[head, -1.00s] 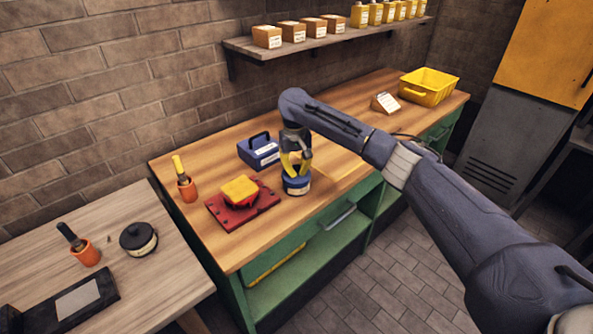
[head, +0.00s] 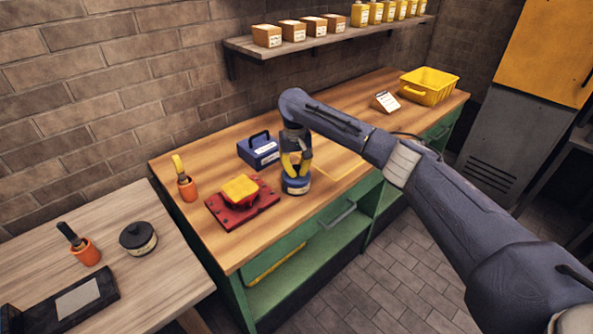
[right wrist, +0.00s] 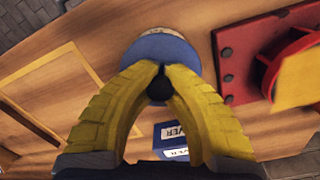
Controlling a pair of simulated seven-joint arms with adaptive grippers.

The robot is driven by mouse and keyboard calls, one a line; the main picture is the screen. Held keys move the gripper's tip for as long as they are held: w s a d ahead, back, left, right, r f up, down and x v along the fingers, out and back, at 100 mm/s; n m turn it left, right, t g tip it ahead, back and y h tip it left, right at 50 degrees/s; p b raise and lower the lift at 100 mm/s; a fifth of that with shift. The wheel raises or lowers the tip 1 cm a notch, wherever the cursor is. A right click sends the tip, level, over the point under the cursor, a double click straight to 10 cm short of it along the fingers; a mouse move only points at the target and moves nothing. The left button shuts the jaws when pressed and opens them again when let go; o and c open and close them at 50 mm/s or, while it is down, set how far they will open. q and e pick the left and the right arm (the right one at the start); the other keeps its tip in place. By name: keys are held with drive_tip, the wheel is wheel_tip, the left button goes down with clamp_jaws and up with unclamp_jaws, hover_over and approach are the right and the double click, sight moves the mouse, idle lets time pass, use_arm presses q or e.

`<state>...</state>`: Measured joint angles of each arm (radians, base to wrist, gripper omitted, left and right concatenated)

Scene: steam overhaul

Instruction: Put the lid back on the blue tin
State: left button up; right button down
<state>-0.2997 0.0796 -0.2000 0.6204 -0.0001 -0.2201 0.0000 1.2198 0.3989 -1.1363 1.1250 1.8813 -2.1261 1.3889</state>
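The blue tin (head: 296,187) with a pale label stands upright near the front edge of the wooden bench, right of the red plate. My right gripper (head: 297,172) points down at it from above. In the right wrist view its yellow fingers (right wrist: 158,72) come together around a dark knob (right wrist: 158,89) on the round blue lid (right wrist: 143,48). The lid lies over the tin, and a strip of the pale label (right wrist: 160,31) shows past its rim. Whether the lid is fully seated cannot be told. My left gripper is not in view.
Left of the tin is a red plate (head: 262,212) with a yellow block (head: 240,188). A blue box with a handle (head: 264,154) stands behind. An orange cup (head: 188,192) is farther left; a yellow bin (head: 430,88) is at the far right. The bench between is mostly clear.

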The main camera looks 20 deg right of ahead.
idle(0.3)
drive_tip(key=c, duration=0.9)
unclamp_jaws()
drive_tip(key=shift+r, duration=0.1)
drive_tip(key=shift+r, duration=3.35)
clamp_jaws()
